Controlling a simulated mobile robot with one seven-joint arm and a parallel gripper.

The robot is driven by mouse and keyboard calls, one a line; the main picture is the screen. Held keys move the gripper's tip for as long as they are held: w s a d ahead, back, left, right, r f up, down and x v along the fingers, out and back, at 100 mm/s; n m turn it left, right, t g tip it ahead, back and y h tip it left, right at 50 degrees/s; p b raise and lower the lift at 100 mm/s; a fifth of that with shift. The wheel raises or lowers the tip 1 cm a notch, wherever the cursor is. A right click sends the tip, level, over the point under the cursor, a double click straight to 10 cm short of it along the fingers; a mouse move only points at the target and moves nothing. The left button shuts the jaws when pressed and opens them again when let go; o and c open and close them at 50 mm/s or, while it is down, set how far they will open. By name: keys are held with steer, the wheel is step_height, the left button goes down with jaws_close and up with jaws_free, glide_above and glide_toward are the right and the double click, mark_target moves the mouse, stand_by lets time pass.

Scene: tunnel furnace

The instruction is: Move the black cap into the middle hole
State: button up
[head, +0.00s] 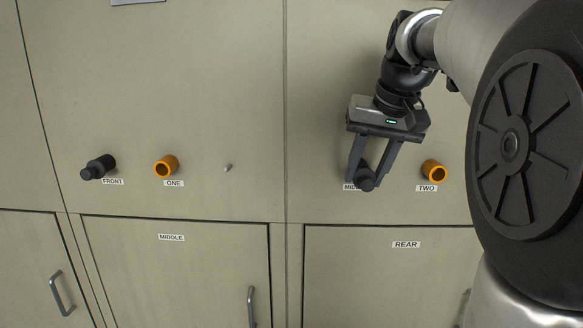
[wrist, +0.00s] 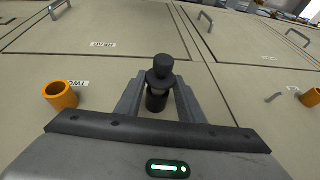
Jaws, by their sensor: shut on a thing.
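A black cap (head: 367,182) with a rounded knob and a wider collar is between the fingers of my gripper (head: 370,176). My gripper reaches down to the panel and is shut on this cap. The wrist view also shows the cap (wrist: 160,72) between the two fingers (wrist: 158,100). A partly covered label (head: 350,187) beginning "MID" is just below and left of the fingertips. The middle hole is not visible; my gripper and the cap cover that spot. I cannot tell whether the cap is seated in it or in front of it.
Another black cap (head: 98,168) sticks out above the FRONT label. Orange collars stand at ONE (head: 166,166) and TWO (head: 434,171), the latter close right of my gripper. A small metal peg (head: 228,168) juts from the panel. Door handles (head: 61,293) lie lower down.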

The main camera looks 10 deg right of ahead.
steer(key=shift+w+r, duration=0.1)
steer(key=shift+w, duration=0.05)
steer(key=shift+w+d, duration=0.15)
steer(key=shift+w, duration=0.1)
steer(key=shift+w+d+p, duration=0.1)
steer(key=shift+w+p, duration=0.3)
steer(key=shift+p, duration=0.15)
steer(key=shift+w+d, duration=0.1)
steer(key=shift+w, duration=0.2)
steer(key=o, duration=1.3)
steer(key=v, duration=0.6)
steer(key=shift+s+r, duration=0.25)
steer(key=shift+r, duration=0.1)
